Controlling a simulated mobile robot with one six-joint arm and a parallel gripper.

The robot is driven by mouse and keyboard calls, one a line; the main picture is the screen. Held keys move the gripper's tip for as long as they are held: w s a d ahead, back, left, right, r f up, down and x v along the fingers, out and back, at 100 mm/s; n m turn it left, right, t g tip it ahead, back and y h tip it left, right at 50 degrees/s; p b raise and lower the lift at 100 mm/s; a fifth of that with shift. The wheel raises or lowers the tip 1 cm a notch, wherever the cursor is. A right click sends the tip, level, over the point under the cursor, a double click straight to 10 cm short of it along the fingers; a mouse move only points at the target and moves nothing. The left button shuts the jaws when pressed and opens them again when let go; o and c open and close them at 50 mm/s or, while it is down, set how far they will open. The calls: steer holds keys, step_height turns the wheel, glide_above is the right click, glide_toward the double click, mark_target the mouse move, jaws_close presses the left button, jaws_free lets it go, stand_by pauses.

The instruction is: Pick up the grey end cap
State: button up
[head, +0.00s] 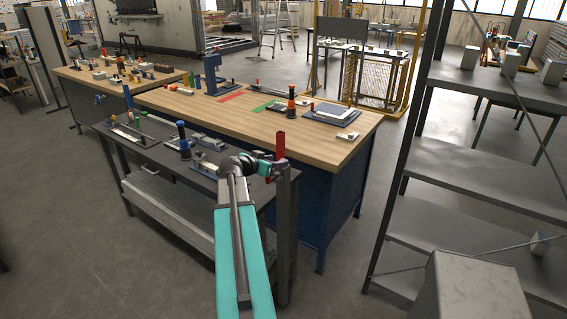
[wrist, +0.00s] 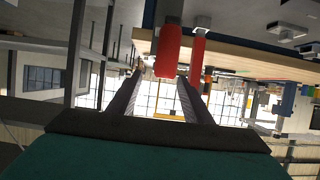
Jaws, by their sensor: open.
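My gripper (head: 266,167) is at the right end of the dark bench, beside a red upright piece (head: 280,145) on top of a grey post. In the wrist view, which looks upside down, my gripper (wrist: 159,80) has its two dark fingers apart. A red cylinder (wrist: 168,52) shows between or beyond them, and I cannot tell which. A second red piece (wrist: 196,62) is just to its right. I see nothing held. I cannot single out the grey end cap. Small grey parts (head: 207,142) lie on the dark bench, left of my gripper.
The dark bench (head: 150,157) also carries a blue post-like piece (head: 183,139). Behind it is a wooden-topped workbench (head: 215,109) with several fixtures. A metal shelf rack (head: 478,180) stands at the right, with grey blocks on its upper shelf. Floor at the left is clear.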

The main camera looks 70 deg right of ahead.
steer(key=shift+p+x, duration=1.05)
steer(key=shift+x, duration=0.9)
steer(key=c, duration=1.1)
steer(key=shift+r+b, duration=1.15)
steer(key=shift+r, duration=0.45)
steer(key=s+a+r+b, duration=0.1)
steer(key=s+a+b, duration=0.8)
steer(key=s+b, duration=0.1)
steer(key=a+b, duration=0.1)
steer(key=b, duration=0.3)
steer(key=shift+s+r, duration=0.1)
steer(key=shift+s, duration=0.25)
